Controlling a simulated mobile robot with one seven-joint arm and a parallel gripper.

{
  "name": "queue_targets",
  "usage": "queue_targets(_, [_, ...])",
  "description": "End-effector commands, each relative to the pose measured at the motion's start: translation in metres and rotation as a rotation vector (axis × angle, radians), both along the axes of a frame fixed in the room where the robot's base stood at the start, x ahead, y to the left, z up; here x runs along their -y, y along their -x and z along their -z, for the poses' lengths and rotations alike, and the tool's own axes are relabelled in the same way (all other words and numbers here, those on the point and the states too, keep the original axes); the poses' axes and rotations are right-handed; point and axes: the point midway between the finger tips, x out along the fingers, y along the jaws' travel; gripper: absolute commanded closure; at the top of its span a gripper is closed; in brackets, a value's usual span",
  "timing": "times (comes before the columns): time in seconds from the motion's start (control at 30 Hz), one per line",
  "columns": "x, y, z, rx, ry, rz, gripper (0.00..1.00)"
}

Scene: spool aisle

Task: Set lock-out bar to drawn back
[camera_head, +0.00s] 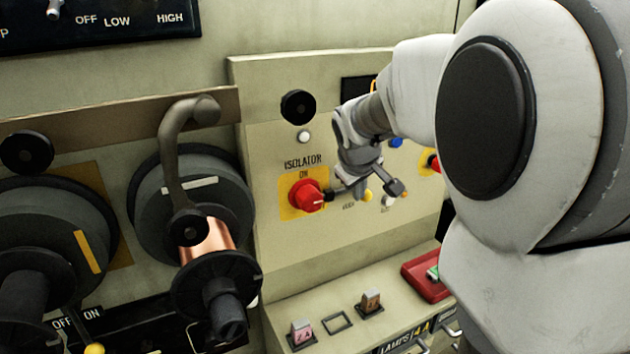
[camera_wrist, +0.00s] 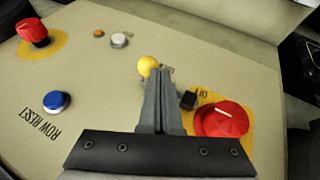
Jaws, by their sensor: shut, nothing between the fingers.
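The red isolator knob (camera_head: 306,195) sits on a yellow plate marked ISOLATOR, ON; it also shows at the right in the wrist view (camera_wrist: 222,120). A small dark block (camera_wrist: 188,100) lies close beside it, and a yellow ball (camera_wrist: 148,66) shows just beyond my fingertips. These look like parts of the lock-out bar, but my fingers hide what lies between, so its position is unclear. My gripper (camera_wrist: 160,82) is shut and empty in front of the panel. In the head view my gripper (camera_head: 362,188) is right of the red knob; contact with the ball cannot be told.
A blue ROW RESET button (camera_wrist: 57,102) and another red knob (camera_wrist: 32,31) are further along the panel. A crank arm (camera_head: 172,150) and spools stick out at left. Below is a ledge with a red tray (camera_head: 425,278) and small blocks.

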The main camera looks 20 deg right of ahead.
Motion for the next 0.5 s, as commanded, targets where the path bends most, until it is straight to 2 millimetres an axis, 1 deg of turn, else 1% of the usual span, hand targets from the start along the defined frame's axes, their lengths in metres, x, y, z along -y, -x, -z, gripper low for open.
queue_targets(0.13, [0.0070,-0.0011,0.0008,-0.002,-0.001,0.001,1.00])
queue_targets(0.5, [0.0091,-0.0012,0.0013,-0.002,0.000,0.002,1.00])
